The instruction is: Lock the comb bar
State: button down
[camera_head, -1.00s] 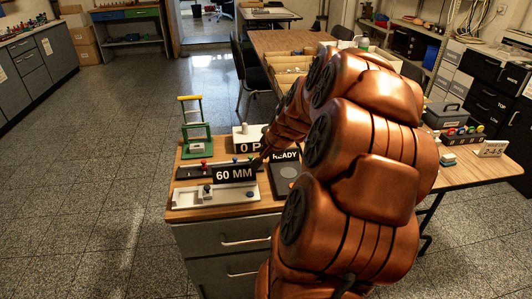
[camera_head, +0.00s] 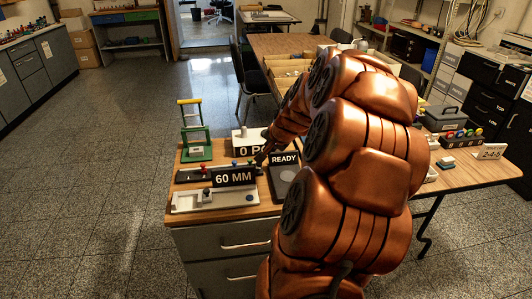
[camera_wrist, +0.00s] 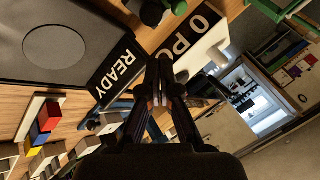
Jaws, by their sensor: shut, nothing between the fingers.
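On the wooden bench top, a dark bar (camera_head: 190,176) with a red knob (camera_head: 204,167) lies behind the "60 MM" sign (camera_head: 234,177). I take it for the comb bar, but its comb and lock are too small to make out, and the sign hides part of it. A pale tray (camera_head: 224,205) with a dark-knobbed part lies in front. My gripper (camera_head: 261,158) is at the bar's right end, close to the "READY" sign; contact cannot be told. In the wrist view my gripper (camera_wrist: 160,88) is shut and empty, with dark and green knobs (camera_wrist: 162,9) beyond it.
The "0 PC" sign (camera_head: 251,148) and a green frame (camera_head: 196,143) stand at the back. A side table (camera_head: 465,178) on the right carries coloured pieces.

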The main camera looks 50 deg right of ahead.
jog(key=shift+s+d+r, duration=0.3)
jog(key=shift+d+r, duration=0.35)
jog(key=shift+r, duration=0.05)
jog(key=s+a+f+v, duration=0.1)
jog(key=v, duration=0.8)
jog(key=shift+s+a, duration=0.2)
jog(key=shift+a, duration=0.05)
jog(key=a+f+n+g+y, duration=0.2)
jog(key=a+f+n, duration=0.15)
jog(key=a, duration=0.95)
jog(key=a+f+n+g+y, duration=0.25)
jog(key=a+n, duration=0.25)
jog(key=a, duration=0.7)
jog(key=s+a+f+n+g+h, duration=0.1)
jog(key=s+a+f+n+g, duration=0.2)
jog(key=s+a, duration=0.45)
jog(key=s+a+f+n+g, duration=0.1)
jog(key=s+a+n+g, duration=0.1)
jog(key=s+a+n, duration=0.55)
notch_tip(320, 180, up, 18)
jog(key=d+m+p, duration=0.2)
jog(key=p, duration=1.4)
jog(key=shift+s+m+t, duration=0.3)
jog(key=shift+m+t, duration=0.1)
jog(key=shift+t, duration=0.05)
